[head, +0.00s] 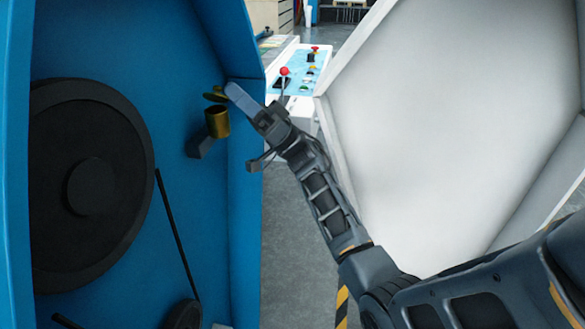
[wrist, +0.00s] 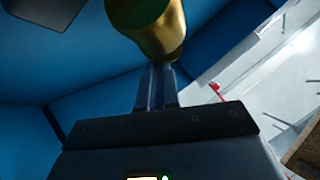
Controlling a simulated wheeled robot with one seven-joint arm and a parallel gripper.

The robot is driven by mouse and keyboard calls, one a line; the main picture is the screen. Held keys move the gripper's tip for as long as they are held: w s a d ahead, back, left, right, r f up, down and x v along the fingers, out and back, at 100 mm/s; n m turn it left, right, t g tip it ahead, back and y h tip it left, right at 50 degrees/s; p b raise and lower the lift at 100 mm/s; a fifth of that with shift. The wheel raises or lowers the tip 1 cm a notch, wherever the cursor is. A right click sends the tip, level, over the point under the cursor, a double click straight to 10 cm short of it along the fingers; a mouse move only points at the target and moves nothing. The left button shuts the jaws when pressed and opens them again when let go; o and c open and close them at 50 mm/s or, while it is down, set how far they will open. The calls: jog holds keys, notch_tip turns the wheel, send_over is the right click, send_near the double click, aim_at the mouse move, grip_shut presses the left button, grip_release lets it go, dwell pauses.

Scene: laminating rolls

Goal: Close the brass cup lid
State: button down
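The brass cup (head: 217,122) sits on a dark bracket inside the blue machine housing. Its brass lid (head: 215,95) shows as a small dark gold piece above the rim, raised and apart from the cup mouth. My gripper (head: 231,88) is beside the lid, to its right, with its fingers together and nothing seen between them. I cannot tell whether the fingertips touch the lid. In the wrist view the brass cup (wrist: 150,30) fills the top middle, just beyond the fingers (wrist: 157,75); the lid is not clearly told apart there.
A large black pulley wheel (head: 88,188) and a belt (head: 177,235) fill the housing's left. The housing's blue edge (head: 245,150) is close beside my arm. A white open panel (head: 450,120) stands to the right. A control panel with a red knob (head: 285,71) is behind.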

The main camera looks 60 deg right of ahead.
jog(key=shift+w+a+r+n+g+y, duration=0.1)
jog(key=shift+a+r+n+g+y, duration=0.05)
jog(key=shift+r+n+g+y, duration=0.2)
